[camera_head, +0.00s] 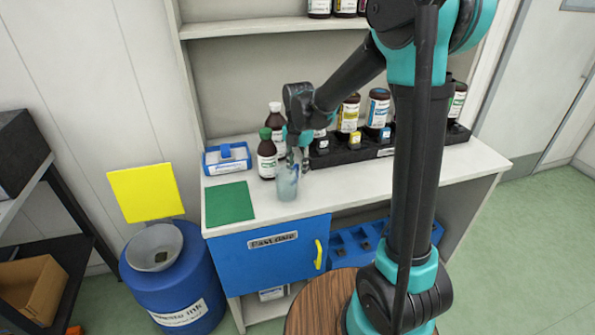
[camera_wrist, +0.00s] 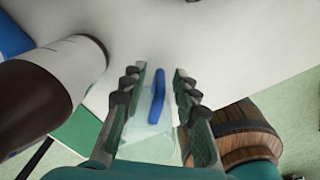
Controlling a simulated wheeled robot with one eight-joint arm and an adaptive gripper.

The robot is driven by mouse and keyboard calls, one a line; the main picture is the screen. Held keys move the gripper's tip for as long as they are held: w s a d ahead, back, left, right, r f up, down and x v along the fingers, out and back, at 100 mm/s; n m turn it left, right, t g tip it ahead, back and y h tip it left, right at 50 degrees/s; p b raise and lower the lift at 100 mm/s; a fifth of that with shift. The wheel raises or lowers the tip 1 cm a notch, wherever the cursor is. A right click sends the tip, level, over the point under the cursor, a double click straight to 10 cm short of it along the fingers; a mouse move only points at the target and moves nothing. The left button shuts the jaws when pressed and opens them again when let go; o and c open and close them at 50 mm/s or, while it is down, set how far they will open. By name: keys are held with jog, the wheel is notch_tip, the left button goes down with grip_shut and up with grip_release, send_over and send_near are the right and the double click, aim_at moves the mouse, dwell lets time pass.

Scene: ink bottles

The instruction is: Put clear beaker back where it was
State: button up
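The clear beaker (camera_head: 287,187) is pale and see-through, near the front edge of the white counter (camera_head: 330,196); I cannot tell whether its base touches the counter. My gripper (camera_head: 297,158) is at its upper part. In the wrist view, the beaker (camera_wrist: 150,138) fills most of the gap between the two fingers of my gripper (camera_wrist: 160,85), which appear shut on it. A blue strip (camera_wrist: 157,95) shows at the beaker, and its nature is unclear. A green mat (camera_head: 229,203) lies bare on the counter to the left.
Dark bottles (camera_head: 267,155) stand close behind and left of the beaker. A blue tray (camera_head: 227,160) sits further left, and a black rack (camera_head: 350,153) of bottles behind right. Below are a blue cabinet door (camera_head: 268,265), a blue waste drum (camera_head: 170,285) and a wooden round top (camera_head: 312,310).

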notch_tip(320, 180, up, 11)
jog(key=shift+f, duration=0.2)
jog(key=s+d+f+m+t, duration=0.2)
jog(key=s+d+f+m, duration=0.5)
jog(key=m, duration=0.8)
jog(key=s+d+f+m+t, duration=0.2)
jog(key=s+d+f+m, duration=0.5)
jog(key=s+d+m, duration=0.4)
jog(key=d+m, duration=0.1)
jog(key=m, duration=0.3)
jog(key=shift+s+f, duration=0.15)
jog(key=shift+s, duration=0.15)
jog(key=shift+a, duration=0.1)
jog(key=shift+c, duration=0.6)
